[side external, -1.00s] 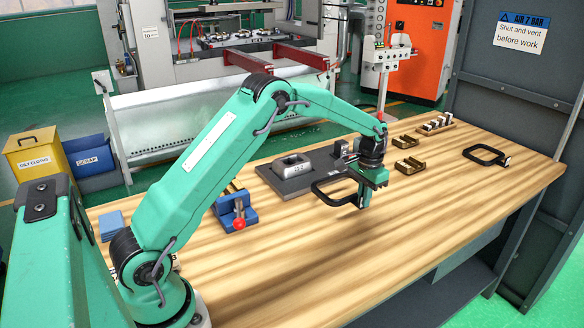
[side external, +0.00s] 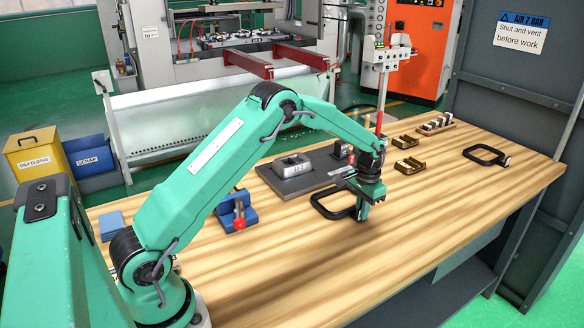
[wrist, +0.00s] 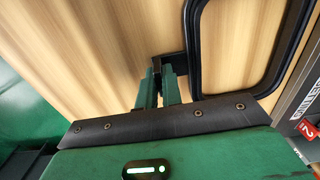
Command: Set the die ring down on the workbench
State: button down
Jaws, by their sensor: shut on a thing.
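The die ring (side external: 315,204), a black rectangular frame with rounded corners, is in my gripper (side external: 361,214). My gripper is shut on the ring's right end, and the ring reaches out to the left, roughly level. It is very low over the wooden workbench (side external: 300,270); I cannot tell whether it touches the wood. In the wrist view the green fingers (wrist: 162,82) close at a corner of the ring (wrist: 192,45), with bare wood showing through its opening.
A grey plate (side external: 268,178) with a metal block lies just behind the ring. A blue fixture (side external: 236,212) stands to the left. Brass holders (side external: 408,165) and another black frame (side external: 487,160) lie to the right. The front of the bench is clear.

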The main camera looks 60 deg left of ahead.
jog(key=c, duration=1.8)
grip_release()
jog(key=shift+r, duration=0.2)
jog(key=shift+r, duration=2.05)
jog(key=o, duration=0.5)
jog(key=shift+o, duration=0.2)
jog(key=shift+r, duration=0.1)
